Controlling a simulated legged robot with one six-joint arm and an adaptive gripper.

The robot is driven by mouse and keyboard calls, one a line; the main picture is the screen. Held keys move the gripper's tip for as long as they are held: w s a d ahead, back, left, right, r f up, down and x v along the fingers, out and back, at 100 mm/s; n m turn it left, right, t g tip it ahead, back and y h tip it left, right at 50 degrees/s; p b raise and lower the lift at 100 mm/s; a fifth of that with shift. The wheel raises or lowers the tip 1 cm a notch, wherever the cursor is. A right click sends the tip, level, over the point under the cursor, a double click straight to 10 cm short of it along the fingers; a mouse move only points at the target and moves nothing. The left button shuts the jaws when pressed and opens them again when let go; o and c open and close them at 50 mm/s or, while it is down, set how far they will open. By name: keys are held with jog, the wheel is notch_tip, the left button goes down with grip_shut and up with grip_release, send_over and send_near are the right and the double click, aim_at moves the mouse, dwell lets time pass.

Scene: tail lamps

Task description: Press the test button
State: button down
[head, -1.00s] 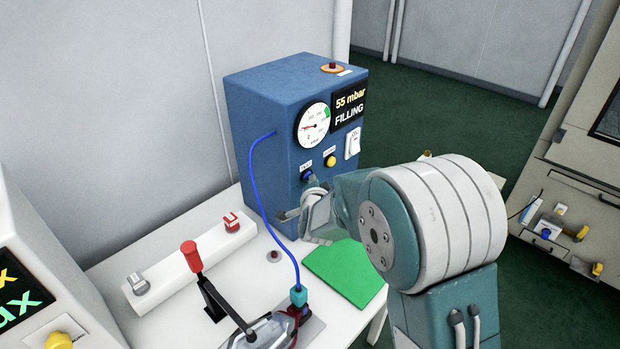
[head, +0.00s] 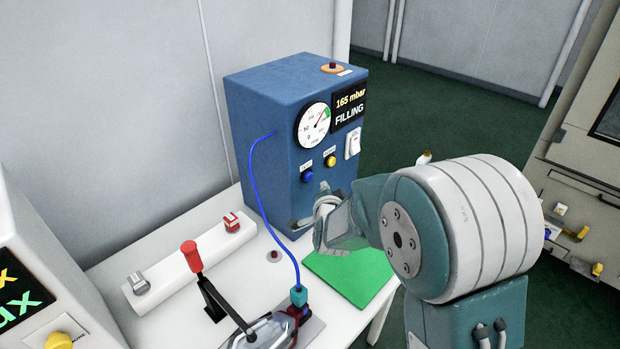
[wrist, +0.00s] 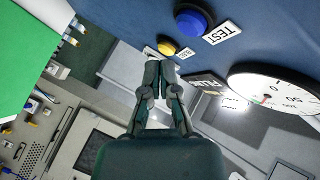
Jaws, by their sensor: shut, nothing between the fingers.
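The blue test button (head: 307,176) is on the front of the blue box (head: 268,160), left of a yellow button (head: 331,161). In the wrist view the blue button (wrist: 190,20) sits beside a label reading TEST (wrist: 222,33). The box's display (head: 349,106) reads 165 mbar FILLING, and the dial's needle points up and to the right. My gripper (wrist: 160,66) is shut and empty. In the head view it is in front of the box, below and right of the blue button, and apart from it.
A blue hose (head: 268,220) runs from the box to a clamped fixture (head: 268,330) with a red-handled lever (head: 190,254). A green mat (head: 352,280) lies under my gripper. A white rocker switch (head: 352,143) is right of the buttons. A white bar (head: 185,265) lies at left.

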jog(key=shift+s+d, duration=0.95)
jog(key=shift+d, duration=0.25)
jog(key=s+d+r+n+g, duration=0.45)
jog(key=s+d+r, duration=0.3)
jog(key=s, duration=0.25)
jog(key=s+d+r+n+g+h, duration=0.1)
jog(key=s+d, duration=0.3)
jog(key=s, duration=0.7)
jog(key=s+d+r+n+g+h, duration=0.1)
jog(key=s+d+n+g, duration=0.3)
jog(key=s, duration=0.7)
jog(key=shift+s+r, duration=0.2)
jog(key=shift+r, duration=0.05)
